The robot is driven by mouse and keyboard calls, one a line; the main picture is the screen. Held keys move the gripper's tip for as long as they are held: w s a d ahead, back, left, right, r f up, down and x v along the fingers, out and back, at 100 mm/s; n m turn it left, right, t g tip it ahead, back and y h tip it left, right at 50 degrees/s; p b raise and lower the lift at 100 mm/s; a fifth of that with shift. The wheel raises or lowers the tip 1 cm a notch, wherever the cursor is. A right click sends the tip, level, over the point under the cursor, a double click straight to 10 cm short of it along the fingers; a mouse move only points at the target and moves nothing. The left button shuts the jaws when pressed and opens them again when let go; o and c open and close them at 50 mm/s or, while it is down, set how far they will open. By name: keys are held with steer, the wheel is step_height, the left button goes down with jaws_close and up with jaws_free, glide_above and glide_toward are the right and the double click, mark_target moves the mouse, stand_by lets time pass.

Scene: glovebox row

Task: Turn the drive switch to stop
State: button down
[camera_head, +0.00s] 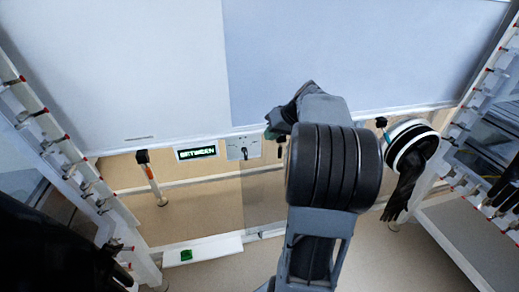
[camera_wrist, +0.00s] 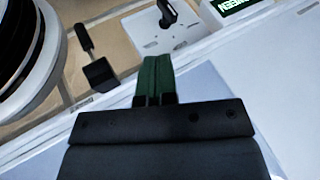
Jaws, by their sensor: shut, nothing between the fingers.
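The drive switch is a small black lever on a light plate (camera_head: 242,147) at the front edge of the white cabinet. In the wrist view its black lever (camera_wrist: 168,14) stands on the plate at the top middle. In the head view the arm largely hides the gripper, and a bit of green shows right of the plate.
A second black lever (camera_wrist: 96,66) lies left of my fingers in the wrist view. A white-ringed glove port with a black glove (camera_head: 408,150) is to the right of my arm. A green button box (camera_head: 186,255) sits on a low white ledge. Racks with red-tipped pegs flank both sides.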

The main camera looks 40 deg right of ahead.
mark_target(246, 155)
steer(key=b+x, duration=0.1)
steer(key=x, duration=0.9)
steer(key=shift+r, duration=0.15)
